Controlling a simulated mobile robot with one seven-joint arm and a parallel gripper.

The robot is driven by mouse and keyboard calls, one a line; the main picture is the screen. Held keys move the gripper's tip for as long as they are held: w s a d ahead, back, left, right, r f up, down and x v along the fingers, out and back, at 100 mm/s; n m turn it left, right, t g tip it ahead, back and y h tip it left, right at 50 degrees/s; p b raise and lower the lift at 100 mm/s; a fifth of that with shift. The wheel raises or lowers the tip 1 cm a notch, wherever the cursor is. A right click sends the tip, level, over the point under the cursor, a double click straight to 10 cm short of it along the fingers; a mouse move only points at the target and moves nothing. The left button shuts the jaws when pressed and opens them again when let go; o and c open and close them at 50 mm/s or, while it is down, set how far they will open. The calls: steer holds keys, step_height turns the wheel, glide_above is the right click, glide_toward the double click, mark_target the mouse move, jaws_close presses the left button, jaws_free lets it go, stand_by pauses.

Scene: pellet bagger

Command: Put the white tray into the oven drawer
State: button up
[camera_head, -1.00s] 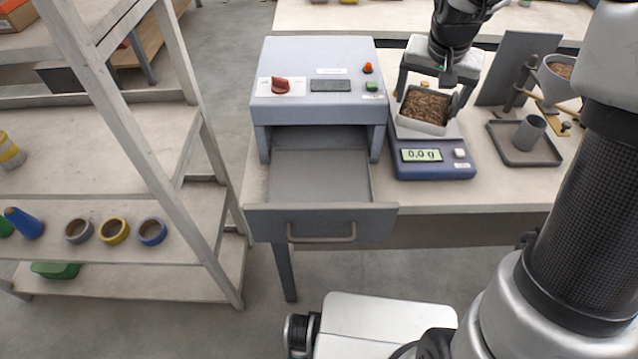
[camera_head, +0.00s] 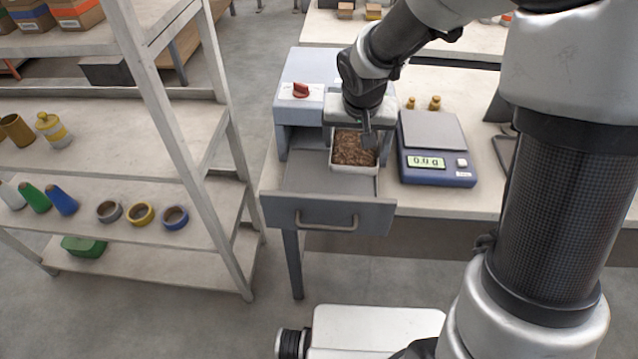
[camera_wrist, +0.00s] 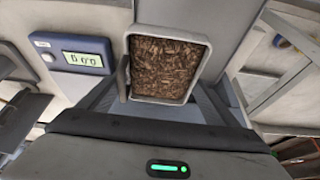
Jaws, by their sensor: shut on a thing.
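The white tray (camera_head: 355,168) is filled with brown pellets and hangs in my gripper (camera_head: 362,130), above the right side of the open drawer. In the wrist view, the tray (camera_wrist: 160,99) is seen from above, with a dark finger against one side; the other finger is not clear. The oven (camera_head: 299,75) is a grey box with a red knob, partly hidden by my arm. Its drawer (camera_head: 300,212) is pulled out, with a handle on the front, and its visible floor is empty. I cannot tell the height of the tray over the drawer floor.
The scale (camera_head: 436,150) stands on the table right of the oven, its plate bare. Two small brass weights (camera_head: 434,103) stand behind it. A shelf rack (camera_head: 185,140) with coloured rings and cones is close on the left.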

mark_target(344, 156)
steer(key=shift+s+a+f, duration=0.15)
steer(key=shift+a, duration=0.4)
steer(key=shift+s+a+f, duration=0.1)
steer(key=shift+a+f, duration=0.05)
steer(key=shift+a, duration=0.35)
step_height(344, 156, down, 6)
steer(key=shift+a+r+b, duration=0.1)
steer(key=shift+r+b, duration=0.15)
steer(key=shift+b, duration=0.3)
steer(key=shift+f+b, duration=0.4)
steer(key=shift+f, duration=1.55)
steer(key=shift+f, duration=0.1)
steer(key=shift+f, duration=0.15)
steer(key=o, duration=1.3)
